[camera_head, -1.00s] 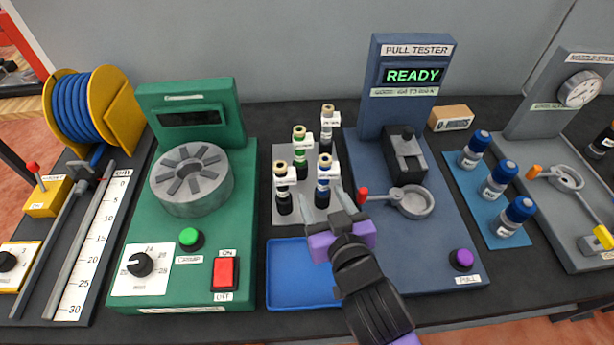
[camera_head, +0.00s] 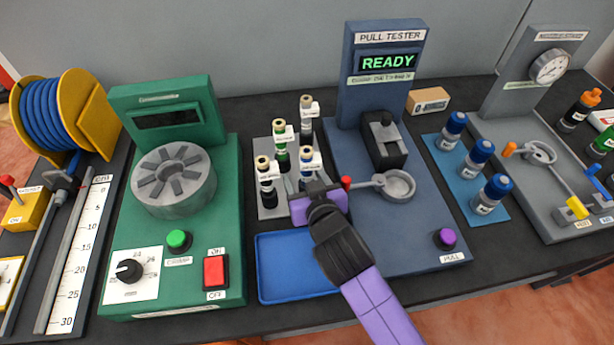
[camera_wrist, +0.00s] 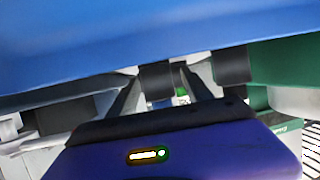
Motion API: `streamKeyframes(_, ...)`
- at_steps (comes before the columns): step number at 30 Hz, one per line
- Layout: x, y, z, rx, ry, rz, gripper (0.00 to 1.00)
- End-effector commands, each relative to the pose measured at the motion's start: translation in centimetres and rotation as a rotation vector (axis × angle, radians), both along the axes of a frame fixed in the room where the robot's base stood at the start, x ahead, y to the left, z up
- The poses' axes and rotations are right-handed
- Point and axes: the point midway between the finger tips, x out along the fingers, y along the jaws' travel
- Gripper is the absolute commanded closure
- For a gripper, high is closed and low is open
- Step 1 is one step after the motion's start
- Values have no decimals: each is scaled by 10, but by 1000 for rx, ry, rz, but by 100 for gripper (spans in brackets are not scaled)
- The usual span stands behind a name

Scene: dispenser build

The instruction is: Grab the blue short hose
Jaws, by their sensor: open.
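Several short black hoses with brass ends and coloured bands stand upright on a grey plate (camera_head: 266,208). The blue-banded short hose (camera_head: 307,156) is at the front right of the group; its lower part is hidden by my gripper. My gripper (camera_head: 305,184), with a purple body, is open low at this hose, its fingers seemingly on either side. In the wrist view, a dark cylinder (camera_wrist: 156,80) shows between the open fingertips (camera_wrist: 160,90). Whether it is the blue-banded hose, and whether the fingers touch it, I cannot tell.
The green-banded hose (camera_head: 282,152) and white-banded hose (camera_head: 265,178) stand close to the left, another (camera_head: 306,118) behind. A blue tray (camera_head: 268,290) lies in front. The pull tester's red-tipped lever (camera_head: 347,183) is close right. The green crimper (camera_head: 225,250) stands left.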

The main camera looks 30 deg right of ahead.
Motion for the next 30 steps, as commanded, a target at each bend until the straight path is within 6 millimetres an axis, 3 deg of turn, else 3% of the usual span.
streamKeyframes(10,8,-2,-4,0,1,0,42)
streamKeyframes(19,8,-2,-4,0,0,0,100)
streamKeyframes(30,8,-2,-2,-1,-3,0,100)
